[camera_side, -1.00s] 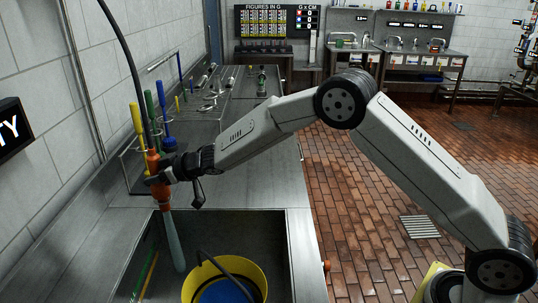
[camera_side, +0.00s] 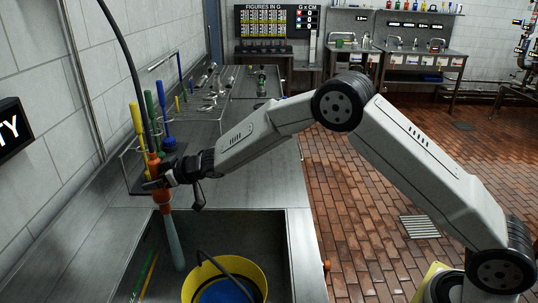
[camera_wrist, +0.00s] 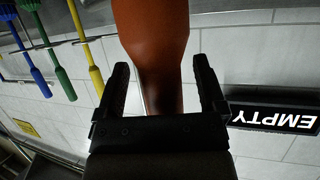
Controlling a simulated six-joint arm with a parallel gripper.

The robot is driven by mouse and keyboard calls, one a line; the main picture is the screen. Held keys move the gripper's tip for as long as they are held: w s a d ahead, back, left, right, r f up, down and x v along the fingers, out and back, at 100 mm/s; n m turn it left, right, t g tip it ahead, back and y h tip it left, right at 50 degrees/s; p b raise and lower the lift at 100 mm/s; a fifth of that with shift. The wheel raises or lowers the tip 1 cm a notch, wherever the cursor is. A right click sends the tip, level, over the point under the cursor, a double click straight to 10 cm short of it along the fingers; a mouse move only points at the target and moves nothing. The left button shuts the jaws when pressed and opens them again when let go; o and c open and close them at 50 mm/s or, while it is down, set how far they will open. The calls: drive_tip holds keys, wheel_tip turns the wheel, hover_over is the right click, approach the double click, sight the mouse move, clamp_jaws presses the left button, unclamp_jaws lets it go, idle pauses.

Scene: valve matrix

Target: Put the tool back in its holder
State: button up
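The orange tool (camera_side: 162,196) has a black hose rising from its top and a grey-blue tube below that hangs into the sink. It stands nearly upright at the sink's back left. My gripper (camera_side: 157,183) is at its orange body. In the wrist view the orange body (camera_wrist: 152,35) comes down between the two fingers of my gripper (camera_wrist: 160,75); gaps show on both sides, so the fingers look open around it. Their contact with it is hidden in the side view. I cannot tell which fixture is the tool's holder.
A wire rack (camera_side: 128,152) by the wall holds yellow, green and blue handled tools (camera_side: 137,118) just behind the orange tool. A yellow bucket (camera_side: 258,276) stands in the sink (camera_side: 262,222). A lit sign (camera_side: 12,130) is on the left wall. The counter (camera_side: 245,180) right of my gripper is clear.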

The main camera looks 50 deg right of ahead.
drive_tip(key=shift+s, duration=0.1)
drive_tip(key=v, duration=0.7)
drive_tip(key=shift+s+d+r, duration=0.15)
drive_tip(key=shift+s+d, duration=0.05)
idle(0.4)
drive_tip(key=shift+d, duration=0.1)
idle(0.5)
drive_tip(key=s+d+f+m+g+h, duration=0.35)
drive_tip(key=s+d+h, duration=0.25)
drive_tip(key=s+d, duration=0.75)
drive_tip(key=s+d+f+m+g, duration=0.1)
drive_tip(key=s+g, duration=0.1)
drive_tip(key=s, duration=0.8)
drive_tip(key=s+f+m+g, duration=0.1)
drive_tip(key=s+g, duration=0.2)
drive_tip(key=s, duration=0.6)
drive_tip(key=shift+s+d+f+h, duration=0.3)
drive_tip(key=shift+s+d+f, duration=0.05)
drive_tip(key=shift+s, duration=0.05)
drive_tip(key=shift+m+g, duration=0.25)
